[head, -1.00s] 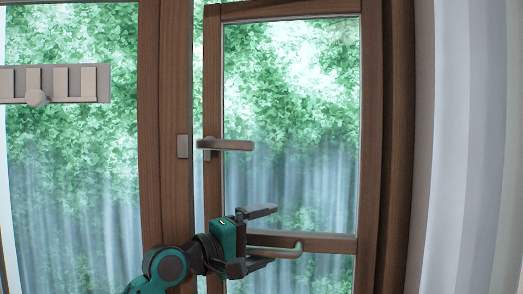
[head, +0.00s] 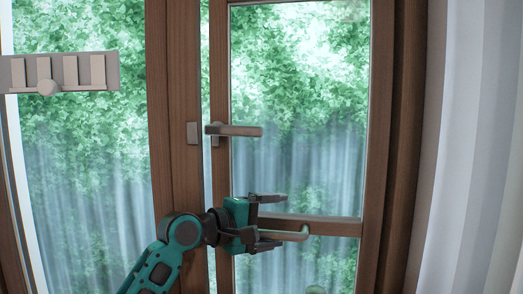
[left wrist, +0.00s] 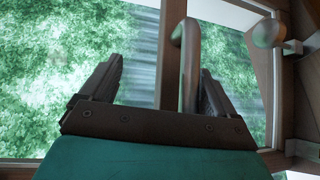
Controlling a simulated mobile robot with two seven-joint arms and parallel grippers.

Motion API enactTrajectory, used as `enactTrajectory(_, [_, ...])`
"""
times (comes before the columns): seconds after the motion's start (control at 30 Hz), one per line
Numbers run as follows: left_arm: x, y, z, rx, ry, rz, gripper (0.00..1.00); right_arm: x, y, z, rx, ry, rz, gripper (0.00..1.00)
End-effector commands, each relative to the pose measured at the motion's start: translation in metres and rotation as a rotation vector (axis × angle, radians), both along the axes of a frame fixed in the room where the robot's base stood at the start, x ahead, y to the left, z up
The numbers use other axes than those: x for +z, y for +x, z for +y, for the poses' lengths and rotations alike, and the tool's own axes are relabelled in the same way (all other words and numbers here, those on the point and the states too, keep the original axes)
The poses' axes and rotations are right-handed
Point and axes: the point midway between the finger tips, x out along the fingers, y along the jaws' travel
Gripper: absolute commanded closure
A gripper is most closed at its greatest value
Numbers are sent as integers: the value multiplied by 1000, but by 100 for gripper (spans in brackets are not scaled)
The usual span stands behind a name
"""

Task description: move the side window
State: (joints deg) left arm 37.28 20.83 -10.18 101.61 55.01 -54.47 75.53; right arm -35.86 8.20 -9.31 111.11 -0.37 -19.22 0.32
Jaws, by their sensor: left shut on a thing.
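The side window (head: 382,150) is a brown wooden sash with glass. A narrow bright gap shows between its left edge and the post, so it stands a little open. A lever handle (head: 235,130) on its left stile points right. A pale pull handle (head: 292,235) sits at the lower cross rail; it also shows as a bar in the left wrist view (left wrist: 190,65). My left gripper (head: 268,220) is at this pull handle, shut on it, with one finger on each side. The exact contact is hard to see. My right gripper is not in view.
A fixed wooden post (head: 185,90) stands left of the sash. A grey rack with a knob (head: 62,74) shows at the upper left. A pale curtain (head: 465,150) hangs at the right. Greenery shows beyond the glass.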

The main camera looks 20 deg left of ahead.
Motion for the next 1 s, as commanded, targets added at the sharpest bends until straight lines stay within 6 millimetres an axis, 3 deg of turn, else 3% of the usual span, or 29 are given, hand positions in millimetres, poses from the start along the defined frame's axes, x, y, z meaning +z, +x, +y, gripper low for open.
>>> enactTrajectory(0.03, [18, -2, -2, -4, -17, -38, 35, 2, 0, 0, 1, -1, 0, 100])
enactTrajectory(0.53, [13, -22, 19, 4, -7, -41, 54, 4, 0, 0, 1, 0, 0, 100])
enactTrajectory(1.0, [6, -48, 41, 7, -2, -38, 54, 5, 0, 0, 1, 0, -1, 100])
